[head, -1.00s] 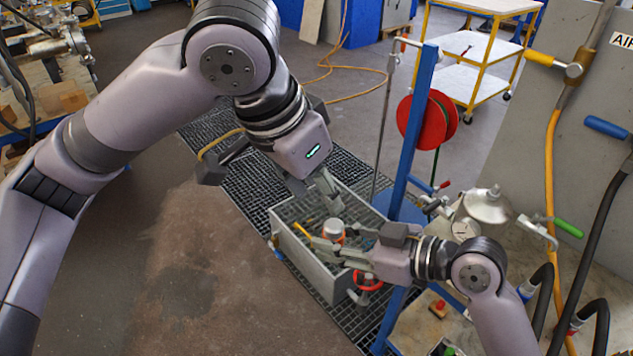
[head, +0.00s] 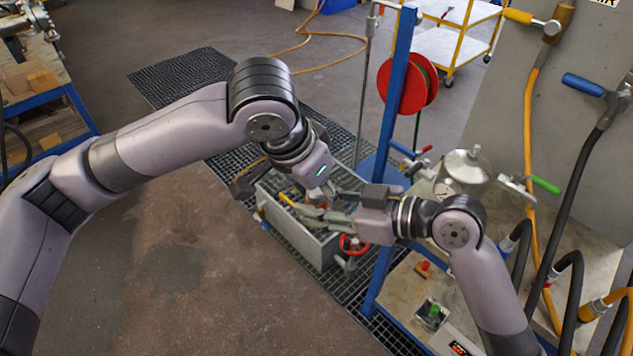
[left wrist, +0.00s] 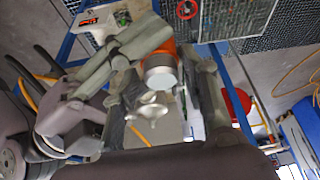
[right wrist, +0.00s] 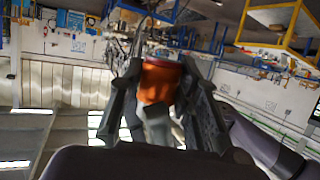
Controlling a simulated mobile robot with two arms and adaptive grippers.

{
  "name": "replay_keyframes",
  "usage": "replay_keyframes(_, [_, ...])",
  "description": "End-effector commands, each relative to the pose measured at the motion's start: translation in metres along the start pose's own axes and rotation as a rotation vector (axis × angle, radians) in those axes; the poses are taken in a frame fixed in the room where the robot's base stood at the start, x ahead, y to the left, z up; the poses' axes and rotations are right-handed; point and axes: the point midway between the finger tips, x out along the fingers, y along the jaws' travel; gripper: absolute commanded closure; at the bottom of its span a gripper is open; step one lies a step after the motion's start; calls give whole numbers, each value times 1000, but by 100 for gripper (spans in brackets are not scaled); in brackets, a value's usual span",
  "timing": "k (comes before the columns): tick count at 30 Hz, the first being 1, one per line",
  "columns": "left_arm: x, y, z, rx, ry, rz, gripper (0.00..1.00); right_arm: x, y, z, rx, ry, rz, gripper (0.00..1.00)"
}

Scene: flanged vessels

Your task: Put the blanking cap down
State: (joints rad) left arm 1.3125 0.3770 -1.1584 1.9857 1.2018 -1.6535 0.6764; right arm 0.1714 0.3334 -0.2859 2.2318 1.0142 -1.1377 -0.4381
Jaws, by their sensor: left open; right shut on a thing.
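The blanking cap is an orange, rounded piece with a pale flat end. My right gripper (right wrist: 160,76) is shut on the orange cap (right wrist: 158,84), which sits between its fingers. In the left wrist view the cap (left wrist: 160,67) shows its pale end between the spread fingers of my left gripper (left wrist: 165,80); I cannot tell whether they touch it. In the head view both grippers meet above a grey open bin (head: 322,246), and the cap is mostly hidden behind my fingers.
The bin stands on dark floor grating (head: 185,80), with a red handwheel (head: 353,245) at its right front. A blue post (head: 393,110) with a red reel (head: 410,85) rises behind. A steel vessel (head: 465,170) and hoses are at right. Floor at lower left is clear.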

Motion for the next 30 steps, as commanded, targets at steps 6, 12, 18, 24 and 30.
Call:
replay_keyframes(6, [0, 0, 0, 0, 0, 0, 66, 0, 0, 0, 0, 1, 0, 100])
replay_keyframes(12, [0, 1, 0, 1, 0, 1, 79, 0, 0, 0, 0, 1, 0, 100])
replay_keyframes(18, [-1, 2, 0, 3, 0, 4, 92, 0, 0, -1, 0, 2, 1, 100])
replay_keyframes(24, [-1, 3, 0, 4, 2, 7, 100, 0, 0, -1, 0, 2, 1, 66])
replay_keyframes(30, [-1, 2, 0, 2, 1, 4, 100, 0, 0, 0, 0, 1, 1, 53])
